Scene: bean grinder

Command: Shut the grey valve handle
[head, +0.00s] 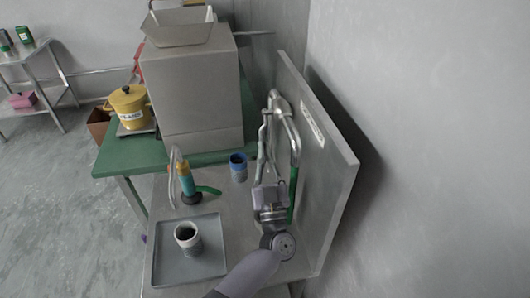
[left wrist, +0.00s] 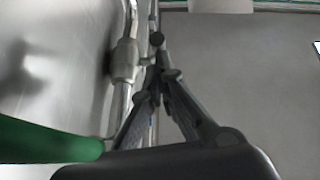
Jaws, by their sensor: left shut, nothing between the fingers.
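A bent metal pipe (head: 288,122) is mounted on the upright grey panel; a grey valve fitting shows on a pipe in the left wrist view (left wrist: 125,62). I cannot clearly tell the grey valve handle from the pipe and my fingers. My left gripper (head: 262,150) points away along the panel, its fingertips close to the pipe. In the left wrist view its fingers (left wrist: 157,62) meet at the tips, just right of the fitting, with nothing seen between them. Whether they touch the fitting or handle is unclear. My right gripper is not in view.
A green hose-like part (head: 293,192) hangs beside my gripper and shows in the left wrist view (left wrist: 50,140). On the counter stand a blue cup (head: 238,167), a teal and orange tool (head: 187,180) and a grey tray (head: 175,268) with a cup (head: 187,240). A large grey machine (head: 192,90) stands behind.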

